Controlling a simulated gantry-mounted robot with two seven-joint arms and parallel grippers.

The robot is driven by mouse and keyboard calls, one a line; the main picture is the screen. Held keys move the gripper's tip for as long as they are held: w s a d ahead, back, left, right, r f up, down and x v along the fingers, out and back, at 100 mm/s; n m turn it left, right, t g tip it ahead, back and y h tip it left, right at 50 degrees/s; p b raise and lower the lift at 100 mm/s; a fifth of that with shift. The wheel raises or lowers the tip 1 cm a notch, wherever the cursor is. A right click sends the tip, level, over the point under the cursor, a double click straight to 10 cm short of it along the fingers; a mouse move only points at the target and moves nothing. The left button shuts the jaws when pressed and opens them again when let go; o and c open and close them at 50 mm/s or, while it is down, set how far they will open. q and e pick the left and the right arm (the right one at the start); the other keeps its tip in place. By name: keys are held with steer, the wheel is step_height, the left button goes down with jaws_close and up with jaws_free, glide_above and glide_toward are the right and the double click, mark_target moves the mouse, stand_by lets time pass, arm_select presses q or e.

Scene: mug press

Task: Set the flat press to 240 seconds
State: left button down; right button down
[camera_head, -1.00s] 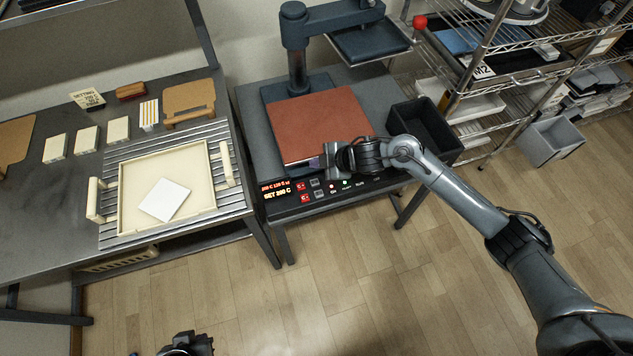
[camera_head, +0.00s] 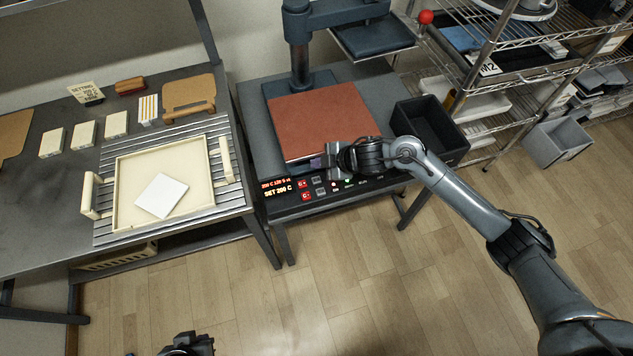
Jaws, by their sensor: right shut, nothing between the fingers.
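The lower display line seems to read "SET 200 C"; the upper red line is too small to read surely. My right gripper (camera_head: 330,160) is shut and empty, just above the panel at the pad's front edge. It hides part of the panel. My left gripper (camera_head: 188,345) shows only partly at the bottom edge.
A cream tray (camera_head: 120,190) with a white square tile (camera_head: 161,196) sits on the left table. A setting card (camera_head: 86,93) and several cream boxes stand behind it. A black bin (camera_head: 428,130) is right of the press. A wire shelf (camera_head: 490,60) stands further right.

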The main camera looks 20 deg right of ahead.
mark_target(319, 182)
step_height(319, 182, down, 4)
steer(key=b, duration=0.3)
steer(key=shift+f+b, duration=0.65)
steer(key=shift+f, duration=0.35)
stand_by(0.3)
stand_by(0.7)
steer(key=shift+f, duration=0.2)
steer(key=shift+f, duration=0.25)
